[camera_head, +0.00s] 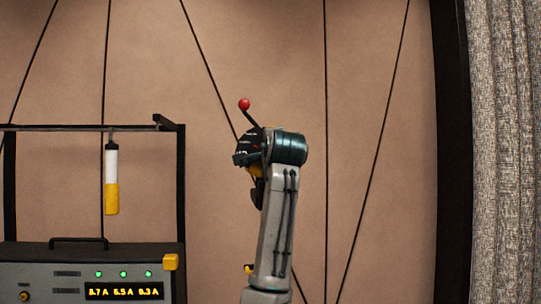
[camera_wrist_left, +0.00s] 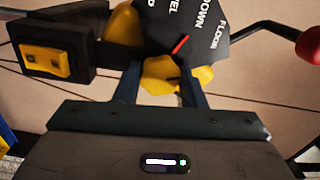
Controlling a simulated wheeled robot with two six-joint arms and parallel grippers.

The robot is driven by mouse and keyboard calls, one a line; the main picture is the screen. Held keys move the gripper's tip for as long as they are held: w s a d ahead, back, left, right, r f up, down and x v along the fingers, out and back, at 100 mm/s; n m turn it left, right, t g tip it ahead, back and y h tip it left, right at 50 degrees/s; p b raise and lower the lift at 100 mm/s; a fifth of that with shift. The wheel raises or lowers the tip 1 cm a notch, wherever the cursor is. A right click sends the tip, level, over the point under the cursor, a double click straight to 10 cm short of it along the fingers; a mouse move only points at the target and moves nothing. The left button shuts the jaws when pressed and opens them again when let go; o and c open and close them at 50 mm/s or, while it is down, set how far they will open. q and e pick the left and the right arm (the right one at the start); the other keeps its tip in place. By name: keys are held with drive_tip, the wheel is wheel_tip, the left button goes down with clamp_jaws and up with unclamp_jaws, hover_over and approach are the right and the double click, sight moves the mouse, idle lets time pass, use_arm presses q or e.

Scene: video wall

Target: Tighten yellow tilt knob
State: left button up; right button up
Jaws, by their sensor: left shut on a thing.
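The yellow tilt knob (camera_wrist_left: 162,76) is lobed and sits under a dark dial plate (camera_wrist_left: 190,28) in the left wrist view. The plate has white lettering, including DOWN and FLOOR, and a red pointer mark. My left gripper (camera_wrist_left: 158,82) has one finger on each side of the knob and is shut on it. In the head view my arm rises in the middle and hides most of the knob; a bit of yellow (camera_head: 255,171) shows below the dark head (camera_head: 246,150). My right gripper is in neither view.
A lever with a red ball (camera_head: 244,104) sticks up from the head; in the wrist view the ball (camera_wrist_left: 309,45) is at right. A black block with a yellow switch (camera_wrist_left: 45,62) is at left. A grey power unit (camera_head: 60,275) stands lower left, under a hanging white-and-yellow cylinder (camera_head: 111,180).

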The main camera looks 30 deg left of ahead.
use_arm(q)
drive_tip(key=m, duration=0.4)
drive_tip(key=shift+f, duration=0.1)
idle(0.5)
drive_tip(key=o, duration=1)
drive_tip(key=b+v, duration=0.5)
drive_tip(key=v, duration=0.5)
drive_tip(key=shift+s+d+b, duration=0.25)
drive_tip(key=shift+d+b, duration=0.05)
drive_tip(key=shift+b, duration=0.1)
